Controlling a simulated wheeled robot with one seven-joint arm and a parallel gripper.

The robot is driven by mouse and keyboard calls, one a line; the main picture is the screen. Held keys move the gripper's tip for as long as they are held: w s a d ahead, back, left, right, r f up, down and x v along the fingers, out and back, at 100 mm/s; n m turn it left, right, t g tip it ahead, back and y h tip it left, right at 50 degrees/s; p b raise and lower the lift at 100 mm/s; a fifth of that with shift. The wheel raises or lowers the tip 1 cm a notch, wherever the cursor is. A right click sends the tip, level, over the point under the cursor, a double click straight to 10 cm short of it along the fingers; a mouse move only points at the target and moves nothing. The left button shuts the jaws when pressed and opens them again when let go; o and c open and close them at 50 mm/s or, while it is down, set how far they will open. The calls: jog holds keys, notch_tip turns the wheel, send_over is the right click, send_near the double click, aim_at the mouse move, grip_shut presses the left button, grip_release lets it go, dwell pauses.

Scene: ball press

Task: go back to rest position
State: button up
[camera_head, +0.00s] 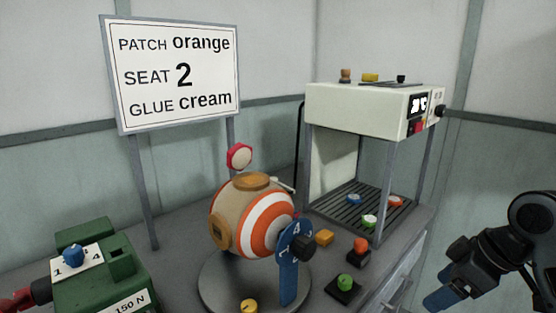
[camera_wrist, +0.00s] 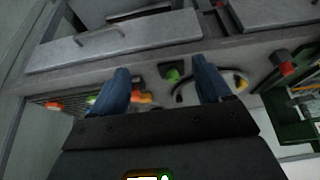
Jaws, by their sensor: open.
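My gripper (camera_wrist: 160,92) is open and empty in the wrist view, its two blue fingers apart. In the head view part of my gripper (camera_head: 440,300) shows at the lower right, clear of the bench and to the right of the press. The ball (camera_head: 232,222), tan with orange and white rings, sits on a round grey turntable (camera_head: 222,296) in the middle of the head view. No object touches the fingers in either view.
A white press (camera_head: 350,105) with a slatted tray (camera_head: 345,205) stands at the back right. A blue dial post (camera_head: 289,283), a green button (camera_head: 345,282) and a red button (camera_head: 360,247) stand near the front edge. A green machine (camera_head: 105,280) is at left, below a sign (camera_head: 175,75) reading orange, 2, cream.

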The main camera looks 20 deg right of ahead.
jog(key=w+a+m+t+y, duration=0.25)
jog(key=w+a+t, duration=0.5)
jog(key=a, duration=0.75)
jog(key=s+a+f+m+h, duration=0.2)
jog(key=a+f+m, duration=0.15)
jog(key=a, duration=0.55)
jog(key=s+a+f+m+t+h, duration=0.1)
jog(key=s+a+f, duration=0.1)
jog(key=s, duration=0.5)
jog(key=s+a+f+m+h, duration=0.1)
jog(key=s+f+m+h, duration=0.1)
jog(key=s, duration=0.6)
jog(key=s+d+r+n+t, duration=0.1)
jog(key=s+d+r+n, duration=0.1)
jog(key=s, duration=0.6)
jog(key=s+d+r+n, duration=0.2)
jog(key=s+r+n, duration=0.1)
jog(key=s, duration=0.5)
jog(key=shift+r+t+y, duration=0.3)
jog(key=shift+t+y, duration=0.05)
